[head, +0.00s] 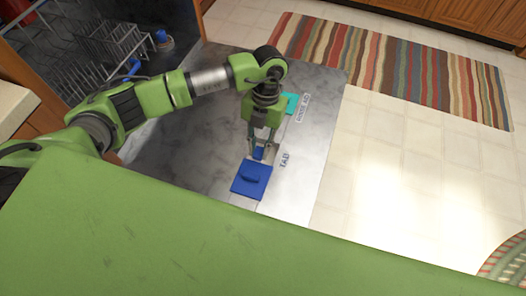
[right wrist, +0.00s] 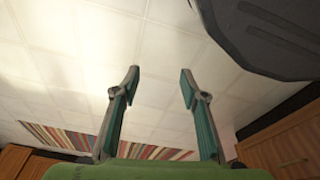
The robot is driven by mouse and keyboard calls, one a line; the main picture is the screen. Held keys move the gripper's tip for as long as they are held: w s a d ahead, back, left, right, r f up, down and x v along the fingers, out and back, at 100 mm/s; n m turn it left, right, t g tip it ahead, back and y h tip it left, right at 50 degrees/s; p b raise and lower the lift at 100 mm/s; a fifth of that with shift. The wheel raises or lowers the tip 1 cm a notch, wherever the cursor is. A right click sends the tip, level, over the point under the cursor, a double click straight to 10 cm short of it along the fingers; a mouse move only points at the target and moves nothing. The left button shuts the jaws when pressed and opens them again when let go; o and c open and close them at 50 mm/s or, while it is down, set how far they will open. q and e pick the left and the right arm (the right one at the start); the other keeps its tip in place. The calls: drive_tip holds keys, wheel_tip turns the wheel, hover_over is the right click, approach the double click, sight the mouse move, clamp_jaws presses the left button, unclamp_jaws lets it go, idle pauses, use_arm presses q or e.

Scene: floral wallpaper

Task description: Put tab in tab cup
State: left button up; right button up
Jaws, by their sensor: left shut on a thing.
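My left gripper (head: 261,150) points down over the open dishwasher door and is shut on a small blue piece (head: 258,153), which looks like the tab. Directly in front of it on the door is a blue square lid (head: 251,183) with a raised grip. The tab cup's opening is hidden or too small to make out near the fingertips. I cannot tell whether the blue piece touches the door. The word TAB (head: 284,160) is printed to the right. My right gripper (right wrist: 159,72) is open and empty in the right wrist view, above the floor tiles.
The grey dishwasher door (head: 312,150) lies open and flat. A teal rinse aid cap (head: 291,103) sits beyond the gripper. Wire racks (head: 110,42) stand inside the dishwasher at upper left. A striped rug (head: 400,75) lies on the tiles, with clear floor to the right.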

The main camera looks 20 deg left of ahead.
use_arm(q)
drive_tip(key=w+f, duration=0.2)
drive_tip(key=shift+w+d+f+b, duration=0.2)
drive_tip(key=shift+f+b, duration=0.1)
drive_tip(key=shift+f, duration=0.1)
drive_tip(key=shift+w+x, duration=0.1)
drive_tip(key=shift+x, duration=0.5)
drive_tip(key=shift+w+x, duration=0.15)
drive_tip(key=shift+x, duration=0.5)
drive_tip(key=shift+f, duration=0.25)
use_arm(e)
drive_tip(key=r, duration=0.1)
drive_tip(key=w+r, duration=0.1)
drive_tip(key=r, duration=0.2)
drive_tip(key=shift+w+a+r, duration=0.1)
drive_tip(key=shift+w+r, duration=0.1)
drive_tip(key=shift+w, duration=0.05)
use_arm(q)
drive_tip(key=shift+f, duration=0.1)
use_arm(e)
drive_tip(key=shift+r, duration=0.1)
use_arm(q)
drive_tip(key=o, duration=0.6)
drive_tip(key=shift+c, duration=0.2)
use_arm(e)
drive_tip(key=shift+w+r, duration=0.1)
